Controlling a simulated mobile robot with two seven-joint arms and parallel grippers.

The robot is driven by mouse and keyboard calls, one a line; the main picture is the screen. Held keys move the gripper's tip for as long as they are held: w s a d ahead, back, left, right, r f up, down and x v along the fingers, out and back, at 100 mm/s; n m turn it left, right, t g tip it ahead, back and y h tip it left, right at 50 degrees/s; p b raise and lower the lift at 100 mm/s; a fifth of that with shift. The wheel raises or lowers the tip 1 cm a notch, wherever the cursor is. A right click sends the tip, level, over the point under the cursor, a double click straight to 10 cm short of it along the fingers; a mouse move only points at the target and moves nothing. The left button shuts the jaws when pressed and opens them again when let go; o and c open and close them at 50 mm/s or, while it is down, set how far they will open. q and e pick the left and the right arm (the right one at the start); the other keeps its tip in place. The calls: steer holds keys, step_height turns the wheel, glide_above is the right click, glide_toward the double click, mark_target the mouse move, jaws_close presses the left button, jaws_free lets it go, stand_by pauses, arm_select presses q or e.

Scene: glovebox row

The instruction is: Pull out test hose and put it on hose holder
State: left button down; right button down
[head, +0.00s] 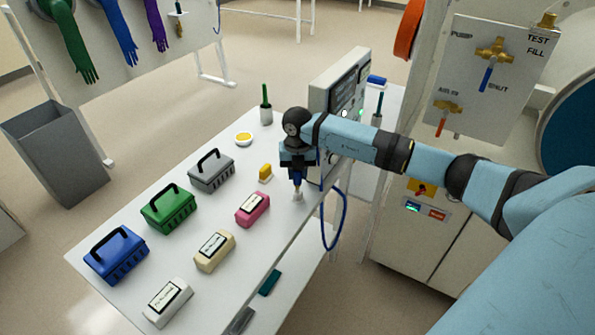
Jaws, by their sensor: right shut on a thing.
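My right gripper (297,181) points down over the right edge of the white table, beside the instrument. It is shut on the end of the blue test hose (332,247); the fingers hide most of the grip. A small pale tip (297,195) shows just below the fingers, close to the tabletop; I cannot tell whether it touches. The hose hangs in a loop past the table's edge, near the instrument (340,82) with a screen. I cannot clearly make out a hose holder. My left gripper is out of view.
Blue (116,254), green (168,209) and grey (211,171) carriers stand on the table (128,290). Pink (252,209), cream (214,250) and white (167,302) labelled packs lie beside them. A valve panel (470,110) stands at right.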

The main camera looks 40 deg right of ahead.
mark_target(297, 180)
steer(key=shift+f+b, duration=1)
steer(key=shift+f, duration=0.65)
stand_by(0.4)
steer(key=c, duration=0.8)
jaws_free()
step_height(297, 180, up, 14)
steer(key=shift+f+b, duration=0.1)
steer(key=shift+b, duration=0.35)
